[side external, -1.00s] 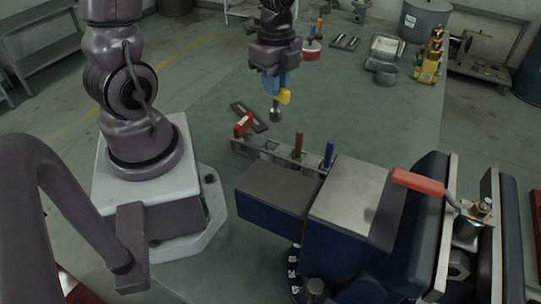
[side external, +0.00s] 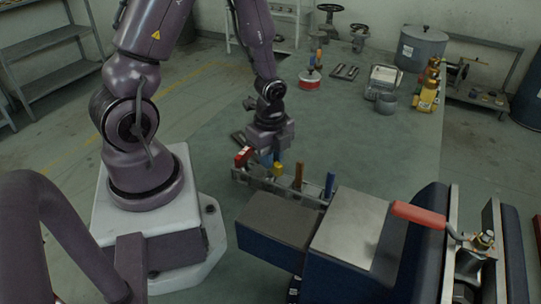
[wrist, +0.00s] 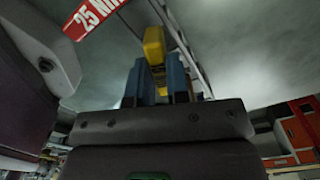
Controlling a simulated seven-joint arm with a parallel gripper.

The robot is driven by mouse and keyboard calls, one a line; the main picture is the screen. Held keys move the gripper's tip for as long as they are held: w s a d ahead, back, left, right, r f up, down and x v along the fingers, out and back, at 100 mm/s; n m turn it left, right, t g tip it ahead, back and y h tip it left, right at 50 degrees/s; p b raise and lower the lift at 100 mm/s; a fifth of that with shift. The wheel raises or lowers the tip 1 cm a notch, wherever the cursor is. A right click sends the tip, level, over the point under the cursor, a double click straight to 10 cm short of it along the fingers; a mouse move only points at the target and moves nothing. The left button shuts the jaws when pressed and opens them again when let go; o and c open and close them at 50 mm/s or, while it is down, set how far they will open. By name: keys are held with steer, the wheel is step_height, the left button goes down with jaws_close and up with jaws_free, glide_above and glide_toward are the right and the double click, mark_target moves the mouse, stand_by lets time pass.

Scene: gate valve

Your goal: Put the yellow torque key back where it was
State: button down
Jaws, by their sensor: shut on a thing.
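The yellow torque key (side external: 278,170) is upright at the tool rack (side external: 312,190), between a red-handled tool (side external: 243,156) and an orange-brown-handled one (side external: 298,174). A blue-handled tool (side external: 329,185) stands at the rack's right end. My gripper (side external: 271,159) is low over the rack, its blue fingers shut on the yellow key. In the wrist view, the key's yellow handle (wrist: 153,45) shows between the two blue fingers (wrist: 159,75). The key's lower end is hidden, so I cannot tell how deep it sits in the rack.
A large dark blue vise-like block (side external: 345,228) with a red lever (side external: 418,214) stands in front right of the rack. A red label marked 25 (wrist: 97,14) shows close by in the wrist view.

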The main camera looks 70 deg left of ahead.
steer(key=shift+f, duration=0.1)
steer(key=c, duration=1.1)
jaws_free()
steer(key=s+d+r+n+t, duration=0.1)
steer(key=d+r+n+t, duration=0.1)
steer(key=r, duration=0.7)
steer(key=s+d+r+n+t, duration=0.1)
steer(key=s+d+r+n, duration=0.1)
steer(key=r+n, duration=0.5)
steer(key=s+d+r+n+t, duration=0.2)
steer(key=d+r+n, duration=0.2)
steer(key=r, duration=0.7)
steer(key=shift+d+r+n+t, duration=0.2)
steer(key=shift+d+n+t, duration=0.1)
